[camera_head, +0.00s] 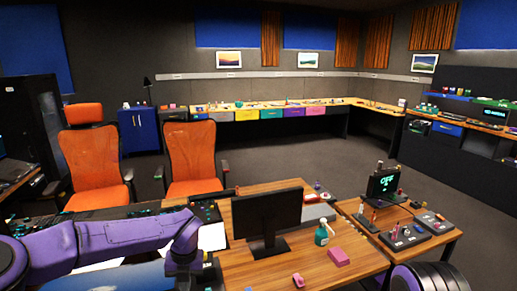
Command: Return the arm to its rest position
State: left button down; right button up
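My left arm (110,240), purple with dark joints, reaches in from the left over the near desk. It bends down at a dark joint and runs toward the bottom edge; I cannot make out its gripper fingers. A purple and dark ribbed part (430,277), likely of my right arm, shows at the bottom right; its gripper is out of frame. A dark control panel (405,236) with small knobs lies on the right table. I cannot tell a trackball on it.
The wooden desk (300,262) holds a black monitor (268,217), a green bottle (323,233), a pink block (338,256) and a small pink item (298,280). A small screen (382,185) stands at right. Two orange chairs (95,160) (190,150) stand behind. Grey floor (310,160) is clear beyond.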

pick_arm(q)
jog(key=s+a+f+m+t+y+b, duration=0.1)
jog(key=s+a+f+m+b, duration=0.1)
jog(key=s+f+m, duration=0.5)
jog(key=s+a+f+m+t+y+b, duration=0.1)
jog(key=s+a+f+m+t+b, duration=0.1)
jog(key=s+f+m, duration=0.6)
jog(key=s+a+f+m+t+y+b, duration=0.2)
jog(key=s+a+f+m+b, duration=0.2)
jog(key=s+f+m, duration=0.4)
notch_tip(320, 180, down, 7)
jog(key=shift+s+a+f+m+b, duration=0.2)
jog(key=shift+m+b, duration=0.15)
jog(key=shift+m, duration=0.45)
jog(key=c, duration=1.6)
grip_release()
jog(key=s+m, duration=0.2)
jog(key=s, duration=0.1)
jog(key=s+a+f+m+h+b, duration=0.1)
jog(key=s+m, duration=0.1)
jog(key=s, duration=0.2)
jog(key=s+m+g+h, duration=0.1)
jog(key=s+m, duration=0.1)
jog(key=s, duration=0.2)
jog(key=shift+a+f+m, duration=0.25)
jog(key=shift+a+m, duration=0.05)
jog(key=shift+a, duration=0.1)
jog(key=o, duration=0.5)
jog(key=shift+s+r, duration=0.1)
jog(key=shift+s, duration=0.2)
